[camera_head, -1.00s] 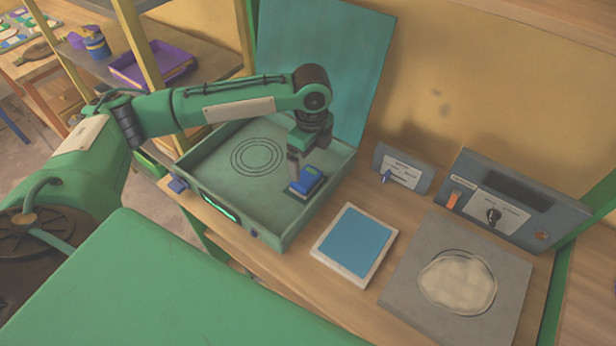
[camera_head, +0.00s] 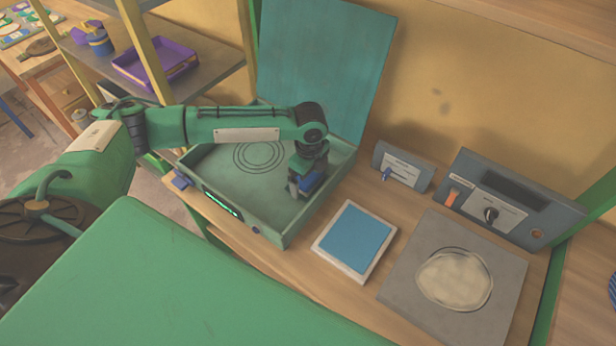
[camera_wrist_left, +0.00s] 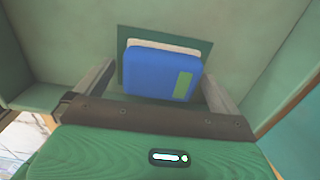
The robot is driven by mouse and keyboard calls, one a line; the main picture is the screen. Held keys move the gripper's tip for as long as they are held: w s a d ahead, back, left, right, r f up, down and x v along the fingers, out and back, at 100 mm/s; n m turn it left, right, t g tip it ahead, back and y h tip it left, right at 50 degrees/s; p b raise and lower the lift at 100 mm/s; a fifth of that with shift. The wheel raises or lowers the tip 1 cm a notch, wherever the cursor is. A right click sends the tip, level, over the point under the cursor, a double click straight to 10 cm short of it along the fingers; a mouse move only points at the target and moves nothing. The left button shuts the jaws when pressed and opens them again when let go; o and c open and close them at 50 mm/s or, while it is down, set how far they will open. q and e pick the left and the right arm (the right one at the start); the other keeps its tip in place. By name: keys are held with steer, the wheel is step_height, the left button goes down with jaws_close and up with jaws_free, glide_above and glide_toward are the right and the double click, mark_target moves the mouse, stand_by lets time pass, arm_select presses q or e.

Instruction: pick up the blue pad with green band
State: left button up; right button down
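The blue pad with green band (camera_wrist_left: 155,75) lies in the open green box (camera_head: 215,195), towards its right side. In the left wrist view it sits on a darker green square, with a pale layer along its far edge. My left gripper (camera_head: 303,190) is down over the pad, which is mostly hidden behind it in the head view. In the left wrist view its two fingers (camera_wrist_left: 155,88) are apart, one on each side of the pad, with gaps visible. My right gripper is not in view.
The box's teal lid (camera_head: 325,65) stands open behind. A white tile with a blue top (camera_head: 354,240) and a grey plate with a pale round patch (camera_head: 455,280) lie to the right. Two control panels (camera_head: 403,168) (camera_head: 515,200) stand behind them. A purple tray (camera_head: 155,65) is on the shelf.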

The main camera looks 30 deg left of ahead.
arm_select(q)
steer(key=c, duration=1)
steer(key=shift+r, duration=0.15)
step_height(320, 180, up, 20)
steer(key=b, duration=0.2)
steer(key=shift+b, duration=0.3)
steer(key=o, duration=0.5)
steer(key=shift+c, duration=0.2)
steer(key=c, duration=0.3)
steer(key=shift+w, duration=0.1)
steer(key=shift+c, duration=0.2)
